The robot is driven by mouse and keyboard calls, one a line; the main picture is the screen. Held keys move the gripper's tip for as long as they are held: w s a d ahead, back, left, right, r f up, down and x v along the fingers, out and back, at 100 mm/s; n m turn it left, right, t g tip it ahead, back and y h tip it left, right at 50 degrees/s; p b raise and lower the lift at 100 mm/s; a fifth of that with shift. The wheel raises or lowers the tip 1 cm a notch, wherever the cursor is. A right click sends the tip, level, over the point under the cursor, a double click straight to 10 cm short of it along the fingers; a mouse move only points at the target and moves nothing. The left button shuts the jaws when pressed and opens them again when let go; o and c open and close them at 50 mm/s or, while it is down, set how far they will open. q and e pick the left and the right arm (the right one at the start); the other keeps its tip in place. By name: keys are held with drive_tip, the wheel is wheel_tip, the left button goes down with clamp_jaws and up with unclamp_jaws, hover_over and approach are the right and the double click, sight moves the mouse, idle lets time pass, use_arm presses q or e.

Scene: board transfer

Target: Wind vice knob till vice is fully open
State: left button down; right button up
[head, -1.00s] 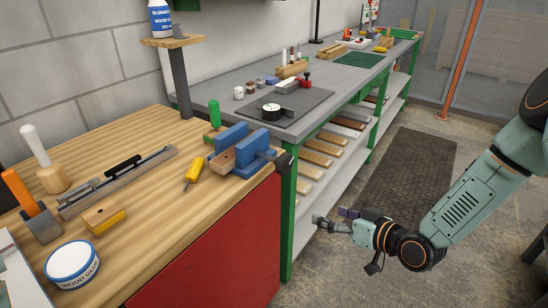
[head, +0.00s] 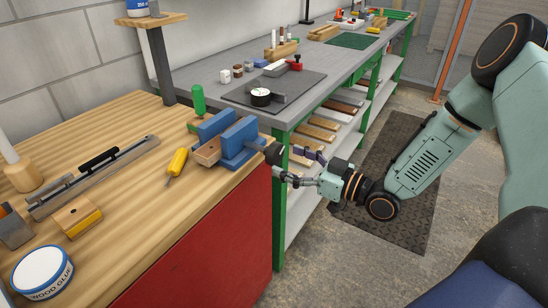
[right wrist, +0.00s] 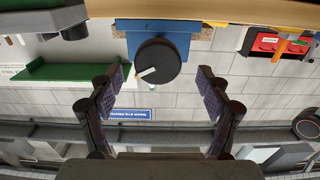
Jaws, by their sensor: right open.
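The blue vice (head: 238,137) sits at the right edge of the wooden bench, with wood-coloured facing showing between its jaws. How wide the jaws stand apart is hard to tell. Its round black knob (head: 273,153) faces off the bench edge. In the right wrist view the knob (right wrist: 157,62) carries a white mark, pointing to the lower left. My right gripper (head: 291,166) is open and empty, just outside the knob. In the right wrist view its fingers (right wrist: 159,82) stand either side of the knob's line, with the knob beyond the tips. My left gripper is out of view.
A yellow-handled tool (head: 177,163) lies on the bench left of the vice, and a green-handled tool (head: 198,99) stands behind it. A grey bench (head: 215,70) with shelves stands behind. The floor mat (head: 410,225) lies below my right arm.

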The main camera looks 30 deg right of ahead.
sight(279, 157)
drive_tip(key=x, duration=0.1)
drive_tip(key=b+x, duration=0.1)
drive_tip(key=x, duration=0.1)
drive_tip(key=shift+w+d+f, duration=0.15)
drive_tip(key=shift+w+f, duration=0.05)
drive_tip(key=shift+f, duration=0.1)
drive_tip(key=shift+w+a+r, duration=0.3)
drive_tip(key=shift+w+a, duration=0.1)
drive_tip(key=shift+a, duration=0.2)
drive_tip(key=shift+w+d+f, duration=0.15)
drive_tip(key=shift+d, duration=0.15)
drive_tip(key=shift+a, duration=0.25)
drive_tip(key=c, duration=0.4)
drive_tip(key=shift+d, duration=0.2)
drive_tip(key=c, duration=0.5)
drive_tip(key=shift+a, duration=0.1)
drive_tip(key=shift+c, duration=1.2)
